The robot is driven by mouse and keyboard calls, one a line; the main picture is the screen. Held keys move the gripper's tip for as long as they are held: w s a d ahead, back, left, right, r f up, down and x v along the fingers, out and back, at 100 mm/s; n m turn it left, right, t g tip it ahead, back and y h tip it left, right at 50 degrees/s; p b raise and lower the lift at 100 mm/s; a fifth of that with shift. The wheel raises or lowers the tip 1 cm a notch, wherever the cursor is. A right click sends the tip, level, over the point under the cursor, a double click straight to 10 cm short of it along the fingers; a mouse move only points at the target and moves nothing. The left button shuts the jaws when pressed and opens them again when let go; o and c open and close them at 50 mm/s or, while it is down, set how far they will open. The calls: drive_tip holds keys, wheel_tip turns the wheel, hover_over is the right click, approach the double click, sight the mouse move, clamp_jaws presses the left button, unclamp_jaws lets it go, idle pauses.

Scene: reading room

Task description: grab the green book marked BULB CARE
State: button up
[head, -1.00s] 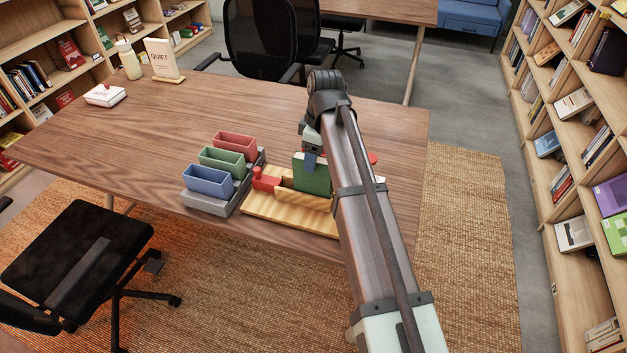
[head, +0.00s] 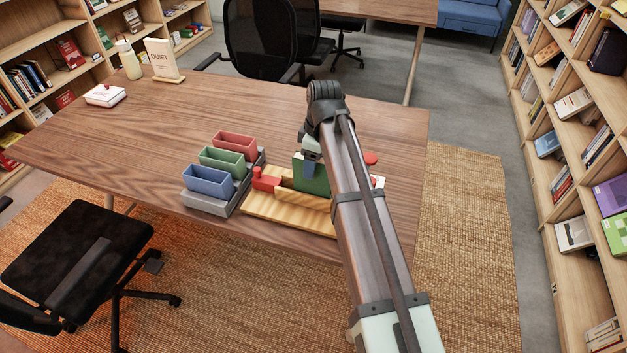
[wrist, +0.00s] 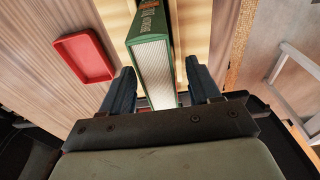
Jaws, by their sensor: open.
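The green book (head: 318,186) stands upright in a light wooden holder (head: 270,214) on the desk, partly hidden by my arm. In the wrist view the green book (wrist: 152,50) shows its spine and pale page edges. Its lettering is too small to read surely. My gripper (wrist: 160,82) is open, with one dark finger on each side of the book and visible gaps between. In the head view my gripper (head: 309,168) is in front of the book, near its top.
Blue (head: 208,180), green (head: 222,160) and red (head: 234,145) bins stand on a grey stepped base left of the holder. A red block (head: 266,180) sits at the holder's left end. A red tray (wrist: 85,57) lies beside it.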

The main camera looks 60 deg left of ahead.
drive_tip(key=shift+c, duration=0.4)
clamp_jaws()
idle(0.5)
